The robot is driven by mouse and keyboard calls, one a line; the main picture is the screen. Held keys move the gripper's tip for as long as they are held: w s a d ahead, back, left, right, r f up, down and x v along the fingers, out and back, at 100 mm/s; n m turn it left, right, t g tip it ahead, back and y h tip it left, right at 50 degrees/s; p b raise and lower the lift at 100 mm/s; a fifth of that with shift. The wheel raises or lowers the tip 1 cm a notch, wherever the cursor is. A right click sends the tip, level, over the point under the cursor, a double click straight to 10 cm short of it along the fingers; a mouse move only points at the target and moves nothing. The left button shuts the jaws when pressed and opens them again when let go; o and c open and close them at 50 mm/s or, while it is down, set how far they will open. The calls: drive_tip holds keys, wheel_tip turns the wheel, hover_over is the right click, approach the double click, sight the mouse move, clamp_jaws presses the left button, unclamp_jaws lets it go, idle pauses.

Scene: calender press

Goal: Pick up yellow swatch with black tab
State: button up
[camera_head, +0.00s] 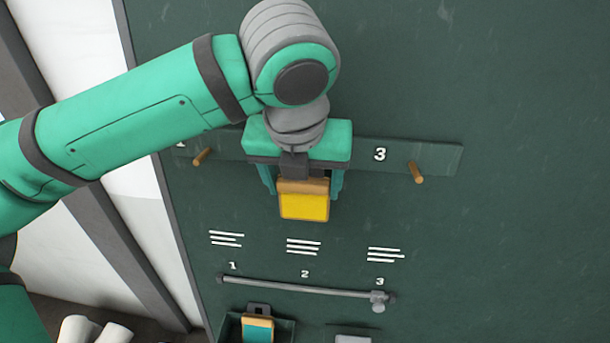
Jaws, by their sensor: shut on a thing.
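The yellow swatch (304,207) hangs upright below my gripper (303,187), with an orange-brown band along its top. Its black tab (294,165) rises above the band, between my fingers. My gripper is shut on the swatch, with one teal finger at its left side and one at its right. They are in front of the middle of the numbered rail (440,157). The rail's middle peg is hidden behind my gripper, so I cannot tell whether the tab touches it.
Wooden pegs show at the rail's left (202,157) and right (416,172). Below, a grey rod (300,288) crosses the dark green board (520,250). A tray (230,327) at the bottom holds a teal-and-orange swatch (258,329). The board's right side is clear.

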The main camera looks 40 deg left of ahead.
drive_tip(key=s+d, duration=0.8)
drive_tip(key=s, duration=0.5)
drive_tip(key=shift+s+r, duration=0.1)
drive_tip(key=shift+r, duration=0.25)
drive_tip(key=shift+s+d, duration=0.1)
idle(0.4)
drive_tip(key=shift+s+d+r, duration=0.2)
drive_tip(key=shift+s+d, duration=0.35)
drive_tip(key=shift+s, duration=0.35)
drive_tip(key=shift+s+d+r, duration=0.2)
drive_tip(key=shift+s+d, duration=0.35)
drive_tip(key=shift+s, duration=0.35)
